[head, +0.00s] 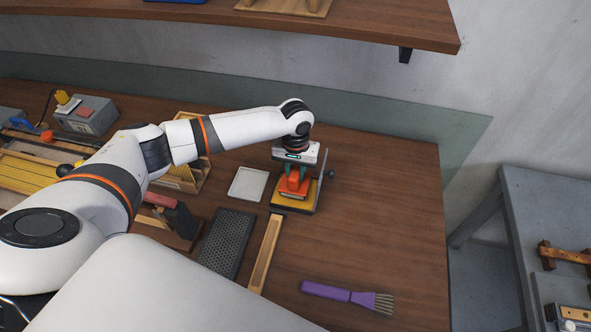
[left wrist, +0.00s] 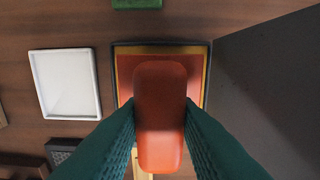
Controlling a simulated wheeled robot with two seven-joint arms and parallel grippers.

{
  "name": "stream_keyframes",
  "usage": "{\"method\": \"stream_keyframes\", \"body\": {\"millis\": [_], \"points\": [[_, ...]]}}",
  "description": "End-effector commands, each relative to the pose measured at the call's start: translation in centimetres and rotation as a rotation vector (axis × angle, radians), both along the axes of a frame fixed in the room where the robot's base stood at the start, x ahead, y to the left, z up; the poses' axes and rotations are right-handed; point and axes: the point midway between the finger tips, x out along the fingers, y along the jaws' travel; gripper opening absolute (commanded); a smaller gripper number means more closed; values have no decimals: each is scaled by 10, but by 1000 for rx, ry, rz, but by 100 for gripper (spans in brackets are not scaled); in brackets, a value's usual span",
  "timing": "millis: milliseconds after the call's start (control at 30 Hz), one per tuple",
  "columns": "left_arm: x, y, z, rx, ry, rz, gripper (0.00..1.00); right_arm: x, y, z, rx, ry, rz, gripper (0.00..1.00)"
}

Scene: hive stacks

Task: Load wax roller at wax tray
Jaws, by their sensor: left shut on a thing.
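My left gripper (head: 296,172) is shut on the wax roller (head: 293,187), an orange-red tool, over the wax tray (head: 315,205) at the back right of the bench. The tray has a dark rim and a yellow-orange inside. In the left wrist view the green fingers (left wrist: 160,115) close on the roller's red handle (left wrist: 160,85), with the tray (left wrist: 160,44) behind and below it. The roller's lower end is hidden by its handle, so I cannot tell whether it touches the wax. My right gripper is not in view.
A white square dish (head: 248,184) lies left of the tray. A black perforated mat (head: 227,243), a slotted wooden bar (head: 265,255) and a purple brush (head: 347,296) lie in front. A dark upright plate with a knob (head: 331,174) stands at the tray's right. Bench space further right is clear.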

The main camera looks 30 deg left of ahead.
Motion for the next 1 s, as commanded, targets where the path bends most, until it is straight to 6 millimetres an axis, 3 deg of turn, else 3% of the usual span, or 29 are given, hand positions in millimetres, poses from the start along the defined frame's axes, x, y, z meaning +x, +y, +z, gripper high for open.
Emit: {"method": "stream_keyframes", "body": {"millis": [1000], "points": [[0, 0, -9, 0, -1, 0, 9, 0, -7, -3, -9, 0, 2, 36]]}}
